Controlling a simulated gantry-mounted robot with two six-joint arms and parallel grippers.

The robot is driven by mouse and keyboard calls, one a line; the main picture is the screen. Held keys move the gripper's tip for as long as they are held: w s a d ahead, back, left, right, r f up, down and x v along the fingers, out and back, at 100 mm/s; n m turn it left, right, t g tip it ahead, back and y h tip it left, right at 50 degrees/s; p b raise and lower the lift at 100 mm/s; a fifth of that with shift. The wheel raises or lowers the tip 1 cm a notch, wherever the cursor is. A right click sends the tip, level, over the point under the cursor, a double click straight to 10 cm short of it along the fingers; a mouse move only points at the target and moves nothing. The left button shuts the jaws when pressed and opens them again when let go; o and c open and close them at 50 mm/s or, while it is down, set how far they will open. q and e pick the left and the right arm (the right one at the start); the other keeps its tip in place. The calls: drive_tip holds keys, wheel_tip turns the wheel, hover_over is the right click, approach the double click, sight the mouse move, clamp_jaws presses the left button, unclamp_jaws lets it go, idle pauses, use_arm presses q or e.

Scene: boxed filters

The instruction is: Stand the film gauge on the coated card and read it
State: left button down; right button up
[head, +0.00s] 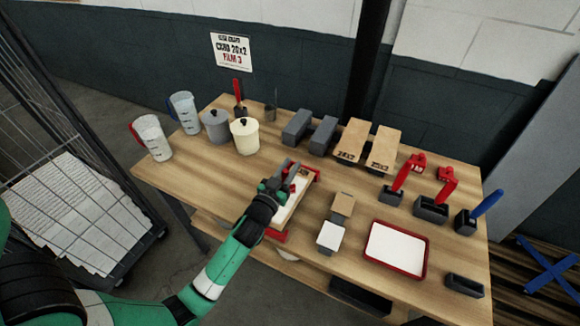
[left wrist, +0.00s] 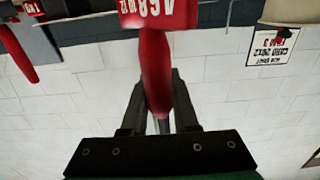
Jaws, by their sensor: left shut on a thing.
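My left gripper (head: 287,172) is shut on a red handle (left wrist: 155,75), which I take to be the film gauge. In the left wrist view the handle runs between the fingers to a red head (left wrist: 160,14) with white lettering, cut off by the frame edge. In the head view the gripper hangs over a wooden board with red ends (head: 278,236), where a white card (head: 296,190) lies. The gripper and arm hide part of the card. I cannot tell whether the gauge touches it. My right gripper is not in view.
Red-handled tools with labelled heads (head: 417,160) stand in dark holders (head: 430,210) at right, near a blue-handled one (head: 487,203). A red tray (head: 424,262) and small blocks (head: 342,204) are right of the board. Pots (head: 244,137), jugs (head: 153,138) and boxes (head: 352,140) line the back.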

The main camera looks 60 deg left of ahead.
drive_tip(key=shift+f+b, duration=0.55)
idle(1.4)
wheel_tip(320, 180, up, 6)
drive_tip(key=p, duration=0.6)
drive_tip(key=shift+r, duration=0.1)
